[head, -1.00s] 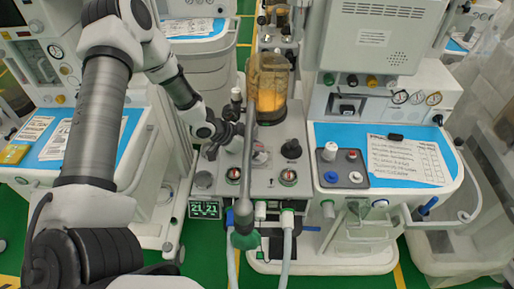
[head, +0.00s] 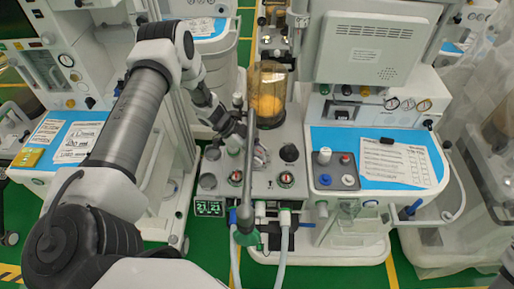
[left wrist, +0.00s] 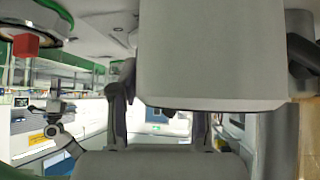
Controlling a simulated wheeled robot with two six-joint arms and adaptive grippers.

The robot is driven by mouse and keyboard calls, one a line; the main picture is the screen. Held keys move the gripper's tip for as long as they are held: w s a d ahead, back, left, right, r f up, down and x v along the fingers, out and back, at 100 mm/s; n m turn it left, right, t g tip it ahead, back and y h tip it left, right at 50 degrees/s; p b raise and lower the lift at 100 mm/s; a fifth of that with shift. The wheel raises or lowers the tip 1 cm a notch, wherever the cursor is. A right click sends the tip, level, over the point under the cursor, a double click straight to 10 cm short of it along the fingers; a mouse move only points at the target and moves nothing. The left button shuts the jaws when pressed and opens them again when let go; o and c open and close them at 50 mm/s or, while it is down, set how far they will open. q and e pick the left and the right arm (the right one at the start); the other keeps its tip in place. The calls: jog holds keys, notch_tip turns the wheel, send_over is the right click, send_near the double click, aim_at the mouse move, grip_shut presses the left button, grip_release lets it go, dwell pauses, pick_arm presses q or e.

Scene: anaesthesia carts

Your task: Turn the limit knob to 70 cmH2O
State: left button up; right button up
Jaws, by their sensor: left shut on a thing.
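The anaesthesia machine's grey top panel (head: 266,196) is in the middle of the head view. My left gripper (head: 258,152) reaches onto it from the left, behind a slanting metal tube (head: 249,170). It is shut on the limit knob (head: 261,159), a small pale knob mostly hidden by the fingers and the tube. The knob's scale and pointer cannot be read. My right gripper is not in view.
A black knob (head: 289,153) and a round gauge (head: 286,180) sit right of the gripper. A clear canister with orange bellows (head: 268,92) stands behind. A small display (head: 209,208) is at front left. A blue worktop with a paper sheet (head: 403,161) lies to the right.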

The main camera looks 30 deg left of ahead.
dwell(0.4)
pick_arm(q)
jog(key=o, duration=0.9)
jog(key=shift+o, duration=1.3)
jog(key=shift+w+d, duration=0.1)
jog(key=shift+d, duration=0.05)
jog(key=v, duration=1.2)
